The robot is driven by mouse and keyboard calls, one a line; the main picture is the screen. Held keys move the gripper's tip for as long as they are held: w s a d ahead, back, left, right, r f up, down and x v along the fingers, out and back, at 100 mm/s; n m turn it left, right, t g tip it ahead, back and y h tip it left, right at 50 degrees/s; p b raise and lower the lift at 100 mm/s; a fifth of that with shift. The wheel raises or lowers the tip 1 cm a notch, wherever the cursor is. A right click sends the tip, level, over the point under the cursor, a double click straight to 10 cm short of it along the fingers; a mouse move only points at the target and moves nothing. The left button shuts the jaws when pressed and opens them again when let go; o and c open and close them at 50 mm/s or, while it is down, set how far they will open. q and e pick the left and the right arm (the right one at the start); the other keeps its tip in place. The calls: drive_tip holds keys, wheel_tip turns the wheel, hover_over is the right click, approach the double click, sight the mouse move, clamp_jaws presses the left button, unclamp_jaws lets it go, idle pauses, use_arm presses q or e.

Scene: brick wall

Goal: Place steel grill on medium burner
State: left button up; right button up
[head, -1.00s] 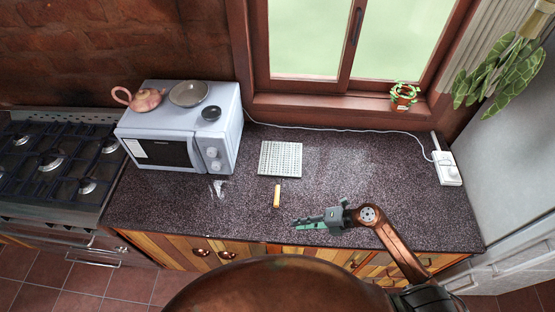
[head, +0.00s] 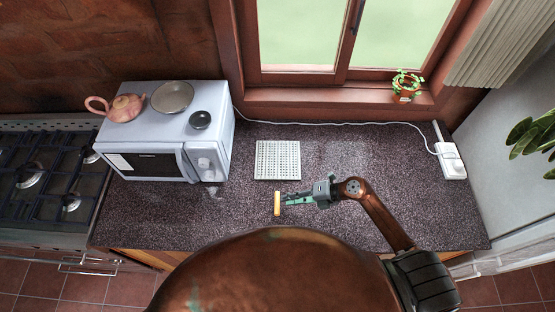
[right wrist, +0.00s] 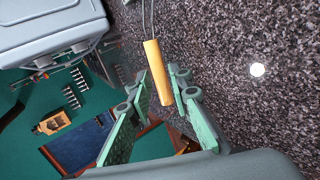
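The steel grill (head: 265,160) lies flat on the dark speckled counter, its wooden handle (head: 277,204) towards me. The handle also shows in the right wrist view (right wrist: 155,65), with thin wires running from its far end. My right gripper (head: 286,198) is at the handle from the right. In the right wrist view the right gripper (right wrist: 159,75) is open, with the handle between its fingertips; I cannot tell if they touch it. The stove (head: 45,225) is at the far left, with several burners, one of them here (head: 70,202); I cannot tell which is medium. My left gripper is not in view.
A microwave (head: 150,163) stands between the stove and grill, carrying a teapot (head: 127,107), a pan (head: 172,96) and a small dark bowl (head: 200,119). A white cord runs along the back to a white power box (head: 450,162). The counter's right part is clear.

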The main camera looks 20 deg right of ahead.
sight(278, 199)
drive_tip(key=shift+w+a+f+p, duration=0.2)
drive_tip(key=shift+w+a, duration=0.1)
drive_tip(key=shift+a, duration=0.15)
drive_tip(key=shift+w+a+f+p, duration=0.15)
drive_tip(key=shift+w+a, duration=0.1)
drive_tip(key=shift+a, duration=0.2)
drive_tip(key=x, duration=0.2)
drive_tip(key=shift+w+a+f+p, duration=0.15)
drive_tip(key=shift+w+f+p, duration=0.05)
drive_tip(key=shift+w+p, duration=0.1)
drive_tip(key=shift+a+f, duration=0.2)
drive_tip(key=shift+a, duration=0.1)
drive_tip(key=shift+a+f, duration=0.15)
drive_tip(key=c, duration=0.4)
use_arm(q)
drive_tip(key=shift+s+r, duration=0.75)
use_arm(e)
clamp_jaws()
